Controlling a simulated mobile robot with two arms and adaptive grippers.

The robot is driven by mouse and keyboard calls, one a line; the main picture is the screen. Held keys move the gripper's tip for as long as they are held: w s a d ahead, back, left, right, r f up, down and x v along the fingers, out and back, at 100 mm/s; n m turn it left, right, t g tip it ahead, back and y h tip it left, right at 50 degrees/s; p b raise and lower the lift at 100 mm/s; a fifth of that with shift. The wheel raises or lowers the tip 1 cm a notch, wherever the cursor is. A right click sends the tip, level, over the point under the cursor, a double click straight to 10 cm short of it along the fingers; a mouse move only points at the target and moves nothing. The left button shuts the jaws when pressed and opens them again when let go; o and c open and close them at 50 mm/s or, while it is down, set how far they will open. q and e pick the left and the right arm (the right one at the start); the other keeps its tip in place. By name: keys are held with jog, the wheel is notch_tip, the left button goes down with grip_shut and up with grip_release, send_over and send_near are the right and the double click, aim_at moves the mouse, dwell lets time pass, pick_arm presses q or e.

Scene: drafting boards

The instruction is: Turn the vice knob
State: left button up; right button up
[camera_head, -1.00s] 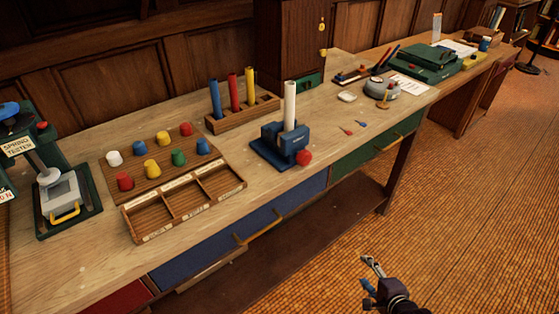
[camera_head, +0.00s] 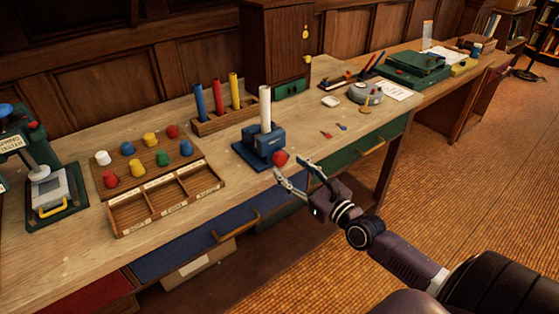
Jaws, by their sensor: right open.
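The blue vice (camera_head: 262,146) stands near the front edge of the wooden bench, with a white rod (camera_head: 265,108) upright in it. Its red knob (camera_head: 280,158) faces the front right. My right gripper (camera_head: 293,174) is open. Its fingers are spread just in front of and to the right of the red knob, close to it in the picture. I cannot tell whether a finger touches the knob. My left gripper is not in view.
A wooden tray with empty compartments (camera_head: 165,197) and a board of coloured knobs (camera_head: 143,160) are left of the vice. A rack with coloured rods (camera_head: 222,118) stands behind. Two small darts (camera_head: 326,134) lie to the right. A spring tester (camera_head: 48,180) stands far left.

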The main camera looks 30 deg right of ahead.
aim_at(283, 162)
jog(key=w, duration=0.3)
jog(key=shift+w+a, duration=0.1)
jog(key=shift+w, duration=0.1)
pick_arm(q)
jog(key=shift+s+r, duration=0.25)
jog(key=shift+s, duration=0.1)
pick_arm(e)
jog(key=shift+w+a, duration=0.1)
jog(key=shift+w, duration=0.6)
jog(key=c, duration=1.2)
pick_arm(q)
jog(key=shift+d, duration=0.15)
pick_arm(e)
jog(key=shift+o, duration=0.2)
jog(key=shift+n, duration=0.4)
